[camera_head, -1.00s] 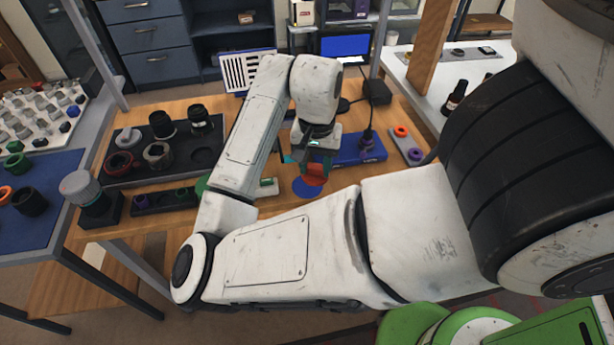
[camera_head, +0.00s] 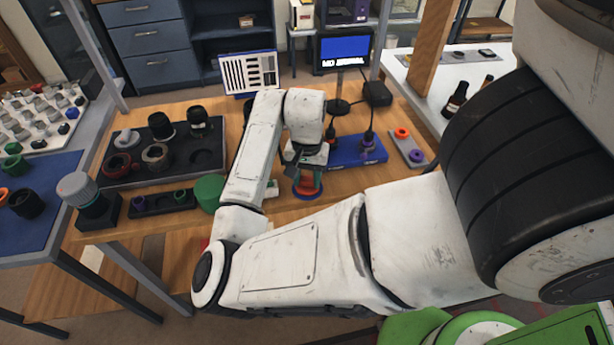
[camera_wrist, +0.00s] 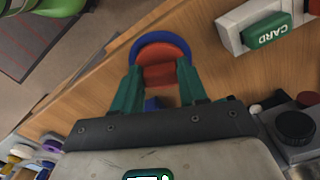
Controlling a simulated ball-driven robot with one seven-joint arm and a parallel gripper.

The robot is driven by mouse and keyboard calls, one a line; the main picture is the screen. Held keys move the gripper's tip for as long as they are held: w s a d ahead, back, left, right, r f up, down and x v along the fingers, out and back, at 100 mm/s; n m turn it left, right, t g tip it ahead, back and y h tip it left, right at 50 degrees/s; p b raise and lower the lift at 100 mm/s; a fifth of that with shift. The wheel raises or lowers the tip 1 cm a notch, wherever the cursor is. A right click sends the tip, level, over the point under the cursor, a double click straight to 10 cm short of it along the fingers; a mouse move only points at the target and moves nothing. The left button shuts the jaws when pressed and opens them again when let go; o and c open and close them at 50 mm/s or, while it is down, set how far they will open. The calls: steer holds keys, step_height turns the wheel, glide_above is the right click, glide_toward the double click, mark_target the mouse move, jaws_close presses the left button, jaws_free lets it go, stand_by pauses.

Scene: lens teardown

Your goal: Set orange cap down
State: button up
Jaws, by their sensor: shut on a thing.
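The orange-red cap (camera_head: 306,194) is low over the blue round disc (camera_head: 294,195) on the wooden table, and seems to rest on it. In the wrist view the cap (camera_wrist: 162,52) lies between my two green fingers, with the blue disc (camera_wrist: 138,43) showing as a rim around its far side. My gripper (camera_head: 308,183) points down and is shut on the cap; its fingertips also show in the wrist view (camera_wrist: 160,76). The cap's underside and any gap to the disc are hidden.
A green round object (camera_head: 209,190) and a dark tray with lens parts (camera_head: 128,177) stand to the left. A blue block (camera_head: 350,152) stands behind right, beside a grey strip with rings (camera_head: 406,148). A card holder (camera_wrist: 237,28) is close by. The table's front edge is near.

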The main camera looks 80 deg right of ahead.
steer(key=shift+f, duration=0.1)
steer(key=o, duration=1.2)
steer(key=shift+c, duration=0.2)
